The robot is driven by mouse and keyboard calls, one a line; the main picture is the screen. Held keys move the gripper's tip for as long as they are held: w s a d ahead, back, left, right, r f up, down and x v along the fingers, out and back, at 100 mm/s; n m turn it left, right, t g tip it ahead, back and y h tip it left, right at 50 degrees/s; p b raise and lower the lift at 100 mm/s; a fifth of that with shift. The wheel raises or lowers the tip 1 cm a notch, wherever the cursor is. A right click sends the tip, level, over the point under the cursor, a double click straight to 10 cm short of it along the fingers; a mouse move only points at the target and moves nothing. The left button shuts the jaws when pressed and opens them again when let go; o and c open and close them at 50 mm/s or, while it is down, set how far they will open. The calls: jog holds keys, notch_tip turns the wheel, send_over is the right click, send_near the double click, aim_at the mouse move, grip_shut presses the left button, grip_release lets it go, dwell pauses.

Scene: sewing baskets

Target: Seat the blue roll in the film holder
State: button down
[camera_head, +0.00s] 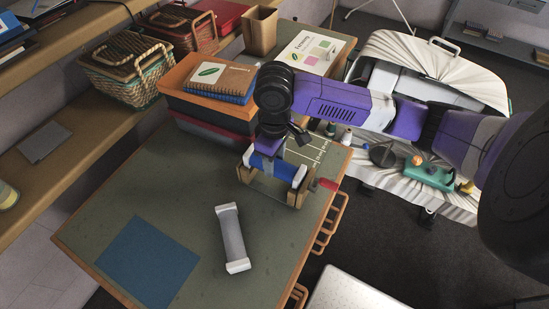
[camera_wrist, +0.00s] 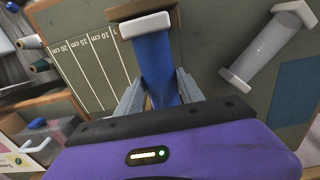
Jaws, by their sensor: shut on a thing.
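The blue roll (camera_head: 266,164) has white end caps and lies level across the wooden film holder (camera_head: 270,190), between its two upright posts. I cannot tell whether its ends rest in the holder or hang just above it. My gripper (camera_head: 268,152) points down from above and is shut on the middle of the blue roll. In the wrist view the blue roll (camera_wrist: 155,62) runs between the two grey fingers, with one white cap (camera_wrist: 146,25) near the top. My gripper hides the other end there.
A grey roll with white ends (camera_head: 232,238) lies on the green table, near a blue square (camera_head: 148,262). Boxes with notebooks (camera_head: 215,80) stand behind the holder. A red piece (camera_head: 327,184) is at the holder's right, near the table edge.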

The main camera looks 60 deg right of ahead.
jog(key=shift+f, duration=0.8)
jog(key=c, duration=0.7)
grip_release()
jog(key=shift+o, duration=0.2)
jog(key=shift+r, duration=3.95)
